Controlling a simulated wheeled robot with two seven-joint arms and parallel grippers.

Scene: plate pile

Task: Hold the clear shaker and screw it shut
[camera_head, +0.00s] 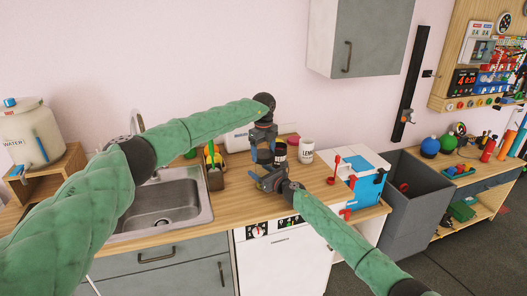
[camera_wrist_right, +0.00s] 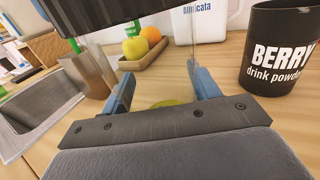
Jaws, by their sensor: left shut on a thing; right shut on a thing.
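The clear shaker (camera_wrist_right: 150,82) stands between the blue fingers of my right gripper (camera_wrist_right: 162,88) in the right wrist view; the counter shows through its wall. A dark piece, which looks like its lid, crosses the top of that view. In the head view the shaker (camera_head: 264,156) is small and mostly hidden by the grippers. My right gripper (camera_head: 268,177) is shut on its body from the front. My left gripper (camera_head: 264,142) points down above it, shut on its top part. I cannot tell how tightly the lid sits.
A black berry drink powder tub (camera_wrist_right: 282,48) stands close on the right; a white lemon tub (camera_head: 306,152) is beyond it. A fruit tray (camera_head: 214,173) and the sink (camera_head: 165,203) lie left. A blue-and-white box (camera_head: 358,178) stands right. The front counter strip is clear.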

